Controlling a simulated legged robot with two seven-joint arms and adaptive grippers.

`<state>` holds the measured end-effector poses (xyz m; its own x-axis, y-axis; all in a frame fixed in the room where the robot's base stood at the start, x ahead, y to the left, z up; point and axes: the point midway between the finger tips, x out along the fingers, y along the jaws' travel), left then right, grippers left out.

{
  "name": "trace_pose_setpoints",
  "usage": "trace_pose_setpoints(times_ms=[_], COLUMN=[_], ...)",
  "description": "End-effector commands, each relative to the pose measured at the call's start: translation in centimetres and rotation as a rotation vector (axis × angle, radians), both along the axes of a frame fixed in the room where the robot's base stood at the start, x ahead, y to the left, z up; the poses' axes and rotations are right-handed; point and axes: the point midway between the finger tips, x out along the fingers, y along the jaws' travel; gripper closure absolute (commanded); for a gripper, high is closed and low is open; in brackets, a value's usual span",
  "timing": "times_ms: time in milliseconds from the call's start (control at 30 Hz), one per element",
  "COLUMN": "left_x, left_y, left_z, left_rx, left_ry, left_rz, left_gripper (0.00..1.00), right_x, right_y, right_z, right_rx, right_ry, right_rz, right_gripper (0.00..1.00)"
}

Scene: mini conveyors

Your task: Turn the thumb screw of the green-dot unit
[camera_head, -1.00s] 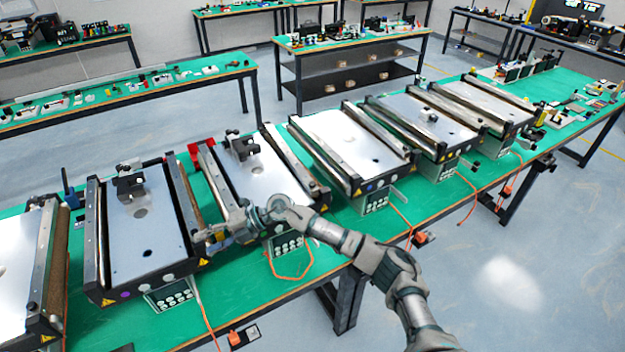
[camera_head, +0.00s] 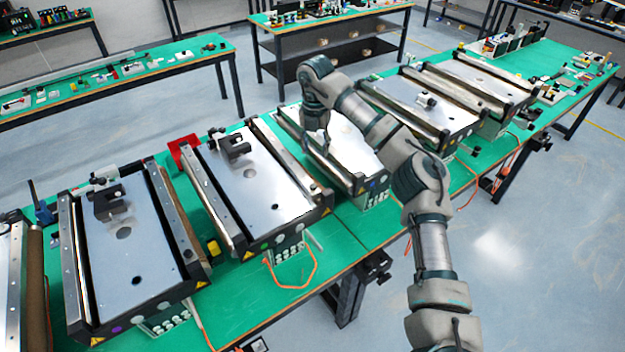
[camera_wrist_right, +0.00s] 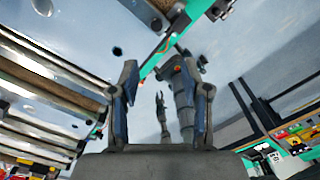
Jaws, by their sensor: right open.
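The green-dot unit is a mini conveyor with a pale plate (camera_head: 282,186); its green dot (camera_head: 264,246) is on the front end, beside a white-button panel (camera_head: 289,249). A black bracket (camera_head: 236,150) stands on its far part. I cannot make out the thumb screw. My right gripper (camera_head: 320,148) is raised over the neighbouring unit to the right, apart from the green-dot unit. In the right wrist view its fingers (camera_wrist_right: 162,82) are spread with nothing between them. A small claw shape (camera_wrist_right: 160,103) beyond them may be my left gripper; its state is unclear.
A purple-dot unit (camera_head: 143,264) stands to the left and a blue-dot unit (camera_head: 357,156) to the right, partly behind my arm. A red piece (camera_head: 184,150) and a yellow piece (camera_head: 213,247) lie beside the green-dot unit. An orange cable (camera_head: 312,275) loops at its front.

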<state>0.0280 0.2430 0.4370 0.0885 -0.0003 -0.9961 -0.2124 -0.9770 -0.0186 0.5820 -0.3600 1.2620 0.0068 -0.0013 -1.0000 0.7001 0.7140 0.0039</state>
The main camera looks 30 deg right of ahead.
Motion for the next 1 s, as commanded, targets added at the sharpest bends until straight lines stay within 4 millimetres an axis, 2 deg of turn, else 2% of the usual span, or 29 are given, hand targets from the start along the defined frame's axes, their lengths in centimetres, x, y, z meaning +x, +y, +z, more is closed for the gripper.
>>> trace_pose_setpoints(times_ms=[100,233,500,700,833,1000], left_x=[-2.0,-2.3,1.6,1.0,0.0,-0.4], left_y=[0.1,0.1,-0.1,-0.1,0.0,0.0], left_z=[0.0,0.2,0.9,1.0,0.9,0.9], left_rx=[0.002,0.003,-0.003,-0.002,-0.001,0.000], left_ry=[0.029,0.032,-0.024,-0.016,-0.001,0.004], left_rz=[0.000,-0.001,-0.001,-0.001,-0.001,-0.001], left_gripper=[0.60,0.60,0.60,0.60,0.60,0.60], right_x=[0.3,0.4,0.2,0.3,0.3,0.3], right_y=[0.0,-0.1,-0.1,0.0,0.1,0.1], right_z=[-3.3,-6.5,-11.8,-13.9,-14.2,-14.2], right_rx=[0.000,0.002,0.003,0.004,0.003,0.003], right_ry=[0.007,0.008,0.005,0.002,0.003,0.001], right_rz=[0.001,0.001,0.001,0.002,0.002,0.002], right_gripper=[0.53,0.53,0.53,0.53,0.53,0.53])
